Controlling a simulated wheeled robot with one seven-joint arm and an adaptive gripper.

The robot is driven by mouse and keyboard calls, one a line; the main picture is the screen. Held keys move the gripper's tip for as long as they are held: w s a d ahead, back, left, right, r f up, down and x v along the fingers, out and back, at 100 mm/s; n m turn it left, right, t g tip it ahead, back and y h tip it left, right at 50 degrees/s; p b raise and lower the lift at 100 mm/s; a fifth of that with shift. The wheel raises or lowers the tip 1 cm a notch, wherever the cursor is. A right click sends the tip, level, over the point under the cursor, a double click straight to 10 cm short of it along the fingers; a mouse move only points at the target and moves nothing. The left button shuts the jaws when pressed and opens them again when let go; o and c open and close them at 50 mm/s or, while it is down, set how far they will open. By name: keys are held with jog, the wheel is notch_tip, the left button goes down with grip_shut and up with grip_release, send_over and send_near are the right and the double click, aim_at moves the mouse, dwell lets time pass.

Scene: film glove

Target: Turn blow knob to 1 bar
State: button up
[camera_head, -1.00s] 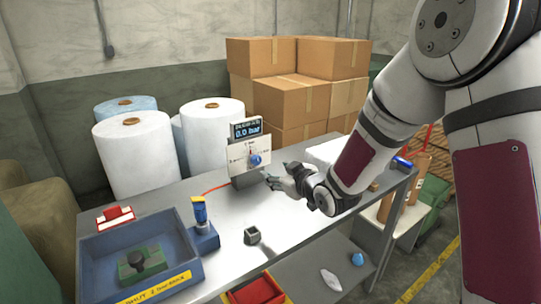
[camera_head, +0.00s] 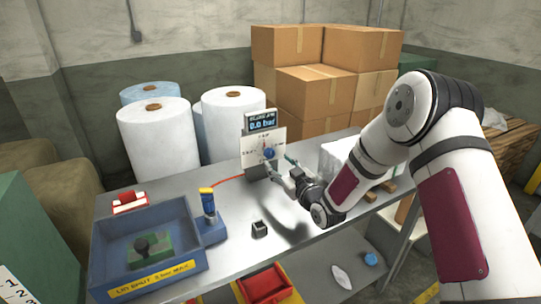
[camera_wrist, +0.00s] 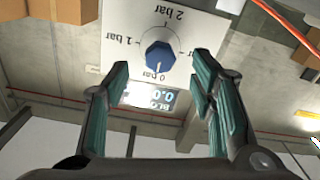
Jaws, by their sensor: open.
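The blow knob (camera_head: 269,153) is blue and sits on a white dial panel (camera_head: 250,158) under a display (camera_head: 261,121) that reads 0.0 bar. In the wrist view the knob (camera_wrist: 159,58) appears upside down, on a dial marked 0, 1 and 2 bar, with its pointer at the 0 bar mark. My gripper (camera_head: 286,165) is in front of the panel, to the right of the knob in the head view. In the wrist view its two teal fingers (camera_wrist: 160,80) are spread apart, with the knob framed between them and nothing gripped. I cannot tell the exact distance to the knob.
A blue tray (camera_head: 185,277) with a green block stands at the table's left. A blue and yellow device (camera_head: 209,205) and a small dark block (camera_head: 259,229) are on the table (camera_head: 300,255). White rolls and cardboard boxes stand behind.

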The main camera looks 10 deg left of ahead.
aim_at(271, 156)
jog(key=x, duration=0.6)
jog(key=shift+w+a, duration=0.25)
jog(key=c, duration=1.2)
